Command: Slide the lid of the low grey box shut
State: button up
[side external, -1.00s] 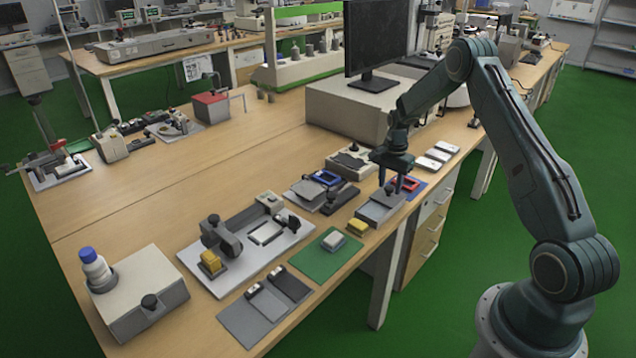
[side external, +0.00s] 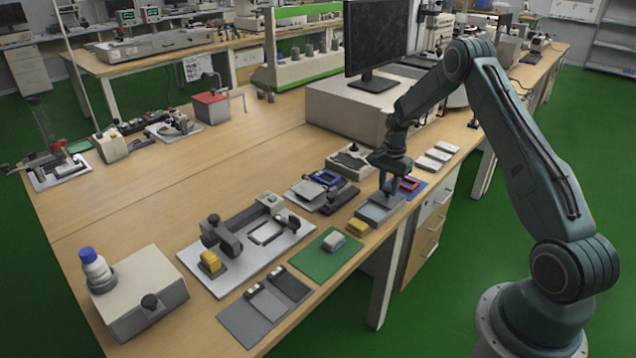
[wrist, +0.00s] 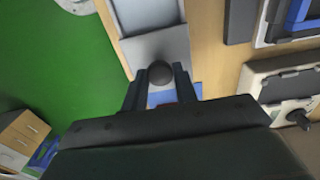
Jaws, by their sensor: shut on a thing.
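The low grey box (side external: 374,216) lies near the bench's front edge, beside the blue mat. In the wrist view its open tray part (wrist: 148,14) shows at the top. Its flat grey lid (wrist: 177,44) lies at the end nearer my gripper, leaving part of the tray uncovered. A round black knob (wrist: 160,71) stands on the lid. My gripper (side external: 387,192) points down over the lid end, its two fingers on either side of the knob and shut on it. The fingers partly hide the knob in the side view.
A blue mat (side external: 418,187) with a red frame (side external: 408,184) lies just behind the box. A yellow block (side external: 357,227) is close in front. Grey and blue fixtures (side external: 325,180) stand to the left. The bench edge drops to green floor on the right.

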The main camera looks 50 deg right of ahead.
jog(key=shift+a, duration=3.85)
jog(key=o, duration=0.5)
jog(key=shift+d, duration=0.1)
jog(key=shift+r, duration=0.1)
jog(key=shift+r, duration=2.45)
